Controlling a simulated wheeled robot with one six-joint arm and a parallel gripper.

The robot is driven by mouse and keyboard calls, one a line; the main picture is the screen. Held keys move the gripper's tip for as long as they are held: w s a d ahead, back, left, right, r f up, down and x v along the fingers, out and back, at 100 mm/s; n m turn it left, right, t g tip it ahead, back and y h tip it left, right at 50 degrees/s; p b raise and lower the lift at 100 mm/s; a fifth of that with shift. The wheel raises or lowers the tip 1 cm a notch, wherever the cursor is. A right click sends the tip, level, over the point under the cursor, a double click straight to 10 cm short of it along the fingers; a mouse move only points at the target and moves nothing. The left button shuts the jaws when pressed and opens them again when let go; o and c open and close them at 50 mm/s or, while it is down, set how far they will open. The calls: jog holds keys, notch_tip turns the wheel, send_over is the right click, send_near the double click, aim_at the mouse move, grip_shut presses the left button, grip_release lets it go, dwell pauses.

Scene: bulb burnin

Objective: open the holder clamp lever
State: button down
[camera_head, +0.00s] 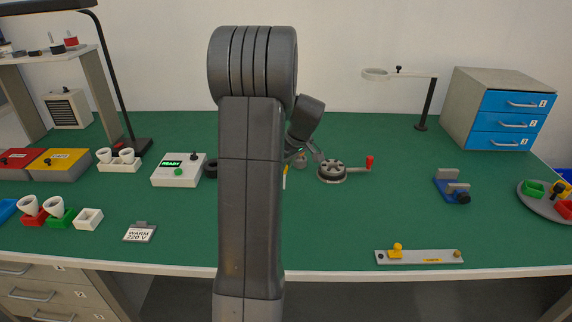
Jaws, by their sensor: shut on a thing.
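My gripper (304,158) shows just right of my upright arm, low over the middle of the bench. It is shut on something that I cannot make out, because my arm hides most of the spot. A small pale and yellow piece (285,178) shows at the arm's right edge, just below the gripper. I cannot tell whether it belongs to the holder or its clamp lever. A round grey device (333,172) with a red-knobbed crank (369,163) stands just right of the gripper. A dark round part (211,169) shows at the arm's left edge.
A white box with a lit green display (179,170) stands left of my arm. A blue vise-like fixture (452,188), a grey strip with yellow knobs (419,256) and a round tray (546,203) are at right. Blue drawers (511,119) stand behind.

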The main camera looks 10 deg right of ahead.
dwell(0.3)
jog(key=c, duration=1.3)
grip_release()
jog(key=shift+c, duration=0.2)
jog(key=v, duration=1.4)
jog(key=shift+p, duration=0.3)
jog(key=shift+w+f, duration=0.1)
jog(key=shift+w, duration=0.05)
jog(key=x, duration=1.4)
jog(key=shift+b, duration=0.3)
jog(key=shift+s, duration=0.2)
